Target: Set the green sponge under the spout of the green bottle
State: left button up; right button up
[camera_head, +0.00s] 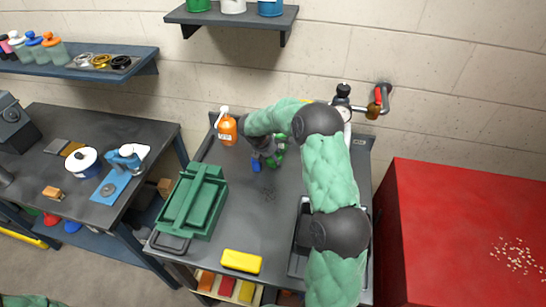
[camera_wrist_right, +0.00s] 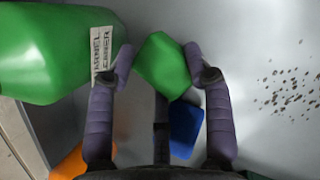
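The green sponge (camera_wrist_right: 163,62) shows between the fingertips of my right gripper (camera_wrist_right: 158,62) in the right wrist view. Both fingertips meet its sides, so the gripper looks shut on it. The green bottle (camera_wrist_right: 55,50), with a white label, lies close to the left of the left finger in that view. Its spout is out of view. In the head view my right arm reaches over the dark bench, with its gripper (camera_head: 268,154) near the back, and hides most of the bottle and sponge. My left gripper is not in view.
A blue block (camera_wrist_right: 186,128), also in the head view (camera_head: 256,165), sits beside the gripper. An orange bottle (camera_head: 227,128) stands left of it. A green toolbox (camera_head: 192,203) and yellow sponge (camera_head: 241,261) are nearer the front.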

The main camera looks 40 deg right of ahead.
jog(key=o, duration=0.3)
jog(key=shift+s+a+f, duration=0.2)
jog(key=shift+s+f, duration=0.05)
jog(key=shift+f, duration=0.4)
jog(key=shift+s+a+f, duration=0.2)
jog(key=shift+s+f, duration=0.05)
jog(key=shift+f, duration=0.35)
jog(key=shift+w+d+f, duration=0.15)
jog(key=shift+w+f, duration=0.05)
jog(key=shift+w, duration=0.25)
jog(key=shift+s+r, duration=0.1)
jog(key=shift+r, duration=0.3)
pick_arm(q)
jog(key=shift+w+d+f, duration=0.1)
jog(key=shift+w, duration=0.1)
pick_arm(e)
jog(key=shift+d+r, duration=0.1)
jog(key=shift+r, duration=0.3)
pick_arm(q)
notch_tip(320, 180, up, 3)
jog(key=p, duration=0.2)
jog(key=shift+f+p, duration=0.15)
jog(key=shift+p, duration=0.25)
pick_arm(e)
jog(key=v, duration=1.2)
jog(key=shift+w+r, duration=0.3)
jog(key=shift+r, duration=0.05)
